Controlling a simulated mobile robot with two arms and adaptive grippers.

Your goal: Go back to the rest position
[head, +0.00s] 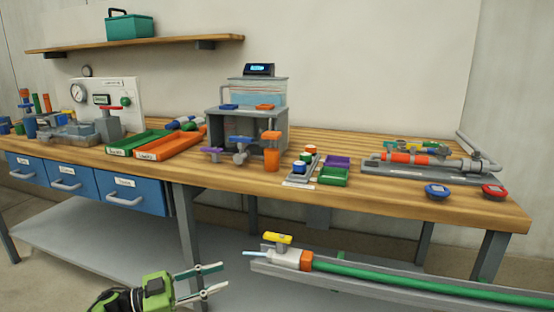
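My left gripper (216,280) comes in at the bottom of the head view, left of the middle. Its two fingers are spread apart with nothing between them. It is low, in front of the workbench (400,205) and above the grey lower shelf in the picture. My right gripper does not show.
A grey rail with a green pipe (420,286) and a yellow-handled valve (278,239) lies to the right of my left gripper, in front of the bench. Blue drawers (65,179) hang under the bench's left part. The benchtop holds trays, valves, a tank unit (245,122) and pipe parts.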

